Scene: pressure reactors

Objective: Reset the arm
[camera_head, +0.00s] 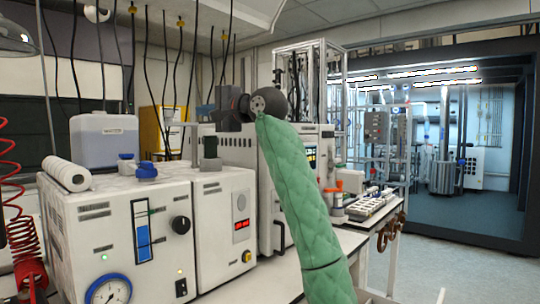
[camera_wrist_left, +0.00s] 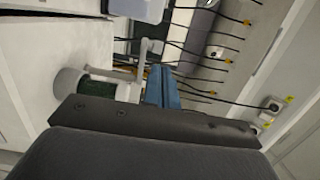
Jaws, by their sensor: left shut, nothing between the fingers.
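My left arm, in a green quilted sleeve, rises from the lower middle of the head view. Its dark left gripper (camera_head: 205,110) points left, raised above the white instruments. In the left wrist view the blue fingers (camera_wrist_left: 164,87) are together with nothing between them. Below the gripper, a dark green cylinder (camera_head: 210,149) stands on the white unit with a red display (camera_head: 222,225). The left wrist view shows this cylinder (camera_wrist_left: 85,117) at the left, apart from the fingers. My right gripper is in neither view.
A white instrument with a gauge (camera_head: 125,235) fills the lower left, bearing a paper roll (camera_head: 67,173) and blue-capped jars. A translucent jug (camera_head: 104,140) and yellow box (camera_head: 160,131) stand behind. Black cables (camera_head: 133,60) hang near the gripper. Open floor (camera_head: 455,270) lies right.

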